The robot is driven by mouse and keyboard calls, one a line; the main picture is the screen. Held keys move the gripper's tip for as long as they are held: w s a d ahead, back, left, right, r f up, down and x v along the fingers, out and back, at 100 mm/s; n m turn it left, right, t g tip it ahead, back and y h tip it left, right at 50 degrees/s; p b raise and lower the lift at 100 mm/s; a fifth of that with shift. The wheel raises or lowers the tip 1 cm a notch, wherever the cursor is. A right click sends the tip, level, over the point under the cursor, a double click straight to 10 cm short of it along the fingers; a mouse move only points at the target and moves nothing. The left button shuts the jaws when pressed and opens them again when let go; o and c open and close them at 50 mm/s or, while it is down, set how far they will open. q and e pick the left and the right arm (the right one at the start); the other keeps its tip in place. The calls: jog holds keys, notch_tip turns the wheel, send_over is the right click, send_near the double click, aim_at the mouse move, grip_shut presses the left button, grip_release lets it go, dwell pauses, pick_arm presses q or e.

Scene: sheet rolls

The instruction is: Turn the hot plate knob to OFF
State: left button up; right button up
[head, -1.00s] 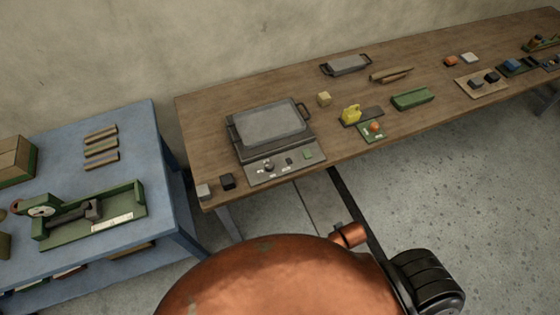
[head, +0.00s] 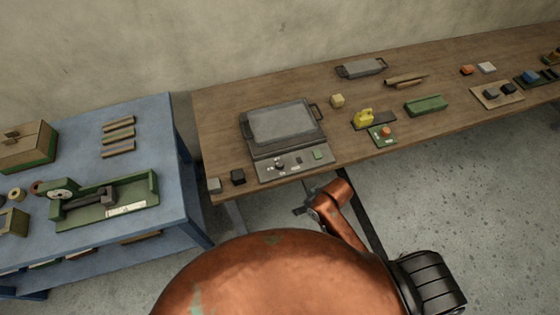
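The hot plate (head: 282,122) sits on the wooden table, a dark unit with a flat grey top and a side handle. Its front panel carries a small knob (head: 280,168) with pale marks around it, a small dark switch and a green square. The knob's pointing direction is too small to read. An orange arm link of mine rises below the table's front edge. At its end is a small dark grey part, apparently my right gripper (head: 303,210), below and in front of the panel, apart from the knob. Its fingers are unclear. My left gripper is not in view.
Small grey and black blocks (head: 238,177) lie left of the panel. A yellow item (head: 364,117), a green tray (head: 426,106) and a grey pan (head: 361,68) lie to the right. A blue table (head: 180,208) with a green fixture (head: 105,202) stands at the left.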

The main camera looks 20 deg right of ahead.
aim_at(280, 163)
jog(key=w+a+r+n+g, duration=0.1)
jog(key=w+a, duration=0.1)
jog(key=w, duration=0.2)
jog(key=w+a+r+n, duration=0.1)
jog(key=w+a+n, duration=0.1)
jog(key=w, duration=0.3)
jog(key=w+a+r+n+g+h, duration=0.1)
jog(key=w+a+r, duration=0.1)
jog(key=w, duration=0.3)
jog(key=shift+w+a+n+g, duration=0.1)
jog(key=shift+a+n+g, duration=0.25)
jog(key=shift+a, duration=0.35)
jog(key=shift+g+h, duration=0.25)
jog(key=shift+h, duration=0.55)
jog(key=w+d+r, duration=0.1)
jog(key=w, duration=0.1)
jog(key=w+d+r, duration=0.1)
jog(key=w+r, duration=0.1)
jog(key=w+d+r, duration=0.1)
jog(key=w+r, duration=0.1)
jog(key=shift+w+d+r, duration=0.1)
jog(key=shift+w+d, duration=0.05)
jog(key=shift+d, duration=0.05)
jog(key=shift+f+b, duration=0.45)
jog(key=shift+f, duration=3.35)
jog(key=shift+c, duration=0.4)
jog(key=c, duration=1.1)
